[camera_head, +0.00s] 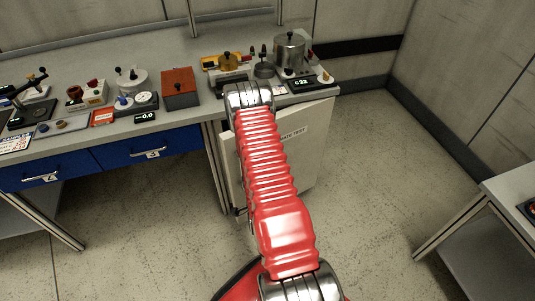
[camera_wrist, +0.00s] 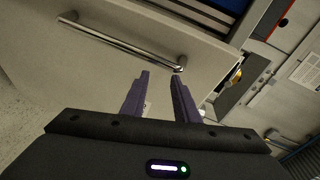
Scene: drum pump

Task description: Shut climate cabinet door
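The climate cabinet's pale door (camera_head: 312,150) shows under the right end of the bench in the head view, with dark lettering. My red arm crosses in front of it and hides much of it. I cannot tell how far open the door stands. In the wrist view, a pale panel (camera_wrist: 90,65), apparently the door, carries a chrome bar handle (camera_wrist: 125,42). My gripper (camera_wrist: 161,76) has two dark purple fingers set apart with nothing between them. The fingertips point toward the right end of the handle, and I cannot tell whether they touch it.
The bench (camera_head: 195,115) carries a rust-red box (camera_head: 180,88), a metal pot (camera_head: 289,49) and several instruments. Blue drawers (camera_head: 150,147) are left of the cabinet. Another table (camera_head: 505,190) stands at right. The floor (camera_head: 385,180) between is clear.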

